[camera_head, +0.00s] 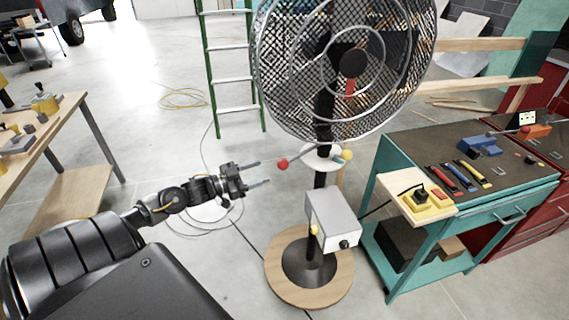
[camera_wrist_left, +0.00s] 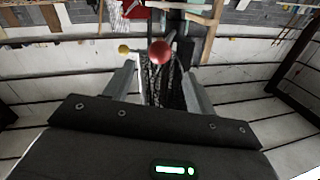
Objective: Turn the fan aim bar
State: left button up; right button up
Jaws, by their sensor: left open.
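The fan (camera_head: 345,60) is a tall black pedestal fan with a round wire cage. Its aim bar (camera_head: 304,155) crosses a white disc (camera_head: 322,157) on the post below the cage. The bar has a red ball (camera_head: 283,164) on its left end and a yellow ball (camera_head: 347,155) on the right. In the left wrist view the red ball (camera_wrist_left: 160,51) appears between and beyond the fingertips, with the yellow ball (camera_wrist_left: 124,49) behind. My right gripper is out of view.
The fan's round wooden base (camera_head: 283,287) and grey control box (camera_head: 333,217) are below the bar. A teal tool cart (camera_head: 405,255) stands close at right, a wooden workbench (camera_head: 62,125) at left, a green ladder (camera_head: 211,75) behind. A cable lies on the open floor.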

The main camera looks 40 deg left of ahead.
aim_at(283, 165)
pick_arm(q)
jog(key=p+x, duration=0.2)
jog(key=x, duration=0.6)
jog(key=shift+w+r, duration=0.1)
jog(key=shift+r, duration=0.05)
jog(key=shift+w+d, duration=0.2)
jog(key=shift+w, duration=0.25)
grip_shut()
jog(key=shift+d, duration=0.15)
